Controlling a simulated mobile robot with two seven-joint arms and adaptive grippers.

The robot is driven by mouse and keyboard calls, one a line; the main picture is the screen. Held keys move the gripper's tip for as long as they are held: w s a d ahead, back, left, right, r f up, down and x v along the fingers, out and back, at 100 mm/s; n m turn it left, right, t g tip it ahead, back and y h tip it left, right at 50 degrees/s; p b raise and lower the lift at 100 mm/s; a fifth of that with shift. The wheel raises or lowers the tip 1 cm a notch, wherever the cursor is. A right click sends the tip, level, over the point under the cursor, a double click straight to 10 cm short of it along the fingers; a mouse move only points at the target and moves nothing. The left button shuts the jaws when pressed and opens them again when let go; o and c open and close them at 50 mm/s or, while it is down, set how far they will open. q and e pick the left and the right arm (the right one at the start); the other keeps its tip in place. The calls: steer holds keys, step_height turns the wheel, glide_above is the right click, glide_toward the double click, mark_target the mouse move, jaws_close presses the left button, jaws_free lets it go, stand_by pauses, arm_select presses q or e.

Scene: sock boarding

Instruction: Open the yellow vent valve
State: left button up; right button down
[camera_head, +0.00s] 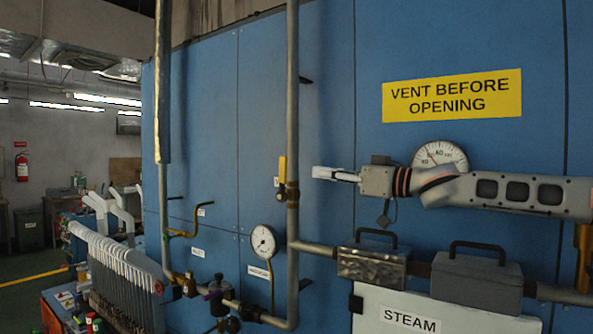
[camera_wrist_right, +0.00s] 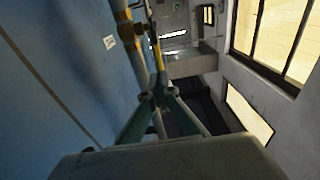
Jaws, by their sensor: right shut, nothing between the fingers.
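The yellow vent valve handle (camera_head: 282,169) stands upright along the vertical grey pipe, above a brass valve body (camera_head: 288,192). My right gripper (camera_head: 316,172) comes in from the right and points left at the handle, with a small gap between them in the head view. Its fingers are shut and empty. In the right wrist view, the fingers (camera_wrist_right: 159,95) come close together, and a long yellow lever (camera_wrist_right: 158,55) shows beyond their tips beside the pipe. My left gripper is in neither view.
A yellow sign (camera_head: 452,95) reads "VENT BEFORE OPENING". A round gauge (camera_head: 440,152) is partly behind my right arm; another gauge (camera_head: 263,242) hangs left of the pipe. Two handled boxes (camera_head: 477,279) sit along the pipe below my arm. White sock forms (camera_head: 115,252) stand at lower left.

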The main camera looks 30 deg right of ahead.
mark_target(286, 165)
steer(key=shift+b+x, duration=0.4)
steer(key=shift+x, duration=3.05)
steer(key=shift+w+a, duration=0.15)
steer(key=shift+w, duration=0.3)
steer(key=shift+w, duration=0.1)
steer(key=shift+w+a+r, duration=0.1)
steer(key=shift+w+a, duration=0.05)
steer(key=shift+w, duration=0.15)
steer(key=shift+w+r+b, duration=0.15)
steer(key=shift+b, duration=0.15)
steer(key=shift+r, duration=0.1)
